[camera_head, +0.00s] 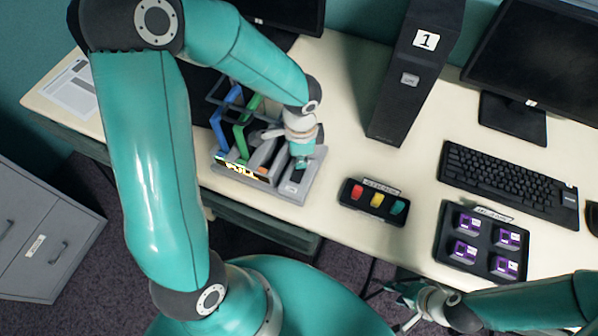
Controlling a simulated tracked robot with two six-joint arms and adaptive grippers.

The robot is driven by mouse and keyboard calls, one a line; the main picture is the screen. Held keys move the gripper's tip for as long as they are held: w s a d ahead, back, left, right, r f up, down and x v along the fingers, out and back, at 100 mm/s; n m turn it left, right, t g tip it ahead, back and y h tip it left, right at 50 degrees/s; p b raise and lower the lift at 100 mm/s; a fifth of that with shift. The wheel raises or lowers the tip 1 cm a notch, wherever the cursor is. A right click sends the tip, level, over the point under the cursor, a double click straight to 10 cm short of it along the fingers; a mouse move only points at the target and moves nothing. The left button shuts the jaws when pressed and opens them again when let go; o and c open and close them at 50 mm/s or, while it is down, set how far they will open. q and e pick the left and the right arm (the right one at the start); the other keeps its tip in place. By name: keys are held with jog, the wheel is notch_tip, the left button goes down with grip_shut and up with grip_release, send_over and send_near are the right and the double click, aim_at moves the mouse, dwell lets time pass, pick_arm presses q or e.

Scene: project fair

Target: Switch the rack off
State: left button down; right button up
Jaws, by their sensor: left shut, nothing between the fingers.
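The rack (285,187) is a grey unit at the table's front edge, left of centre. It holds blue (221,125) and green (240,136) upright parts, and a small lit display (243,169) with yellow lettering is on its front. My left gripper (300,163) is shut and empty, pointing down at the right part of the rack. It hides what lies beneath it, so I cannot make out a switch or tell whether the fingertips touch. My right gripper (398,304) is low in front of the table, fingers apart, away from the rack.
A black tray (372,216) with red, yellow and teal pieces lies right of the rack. Another black tray (482,264) holds several purple pieces. A black tower (413,75) marked 1, a keyboard (508,184) and a monitor (540,60) stand behind. Bare tabletop separates rack and tower.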

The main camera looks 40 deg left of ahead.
pick_arm(q)
jog(key=shift+f+b, duration=0.9)
jog(key=shift+f, duration=0.1)
jog(key=shift+r, duration=0.2)
jog(key=shift+r+p, duration=2.85)
jog(key=shift+r, duration=0.55)
jog(key=shift+d+f, duration=0.1)
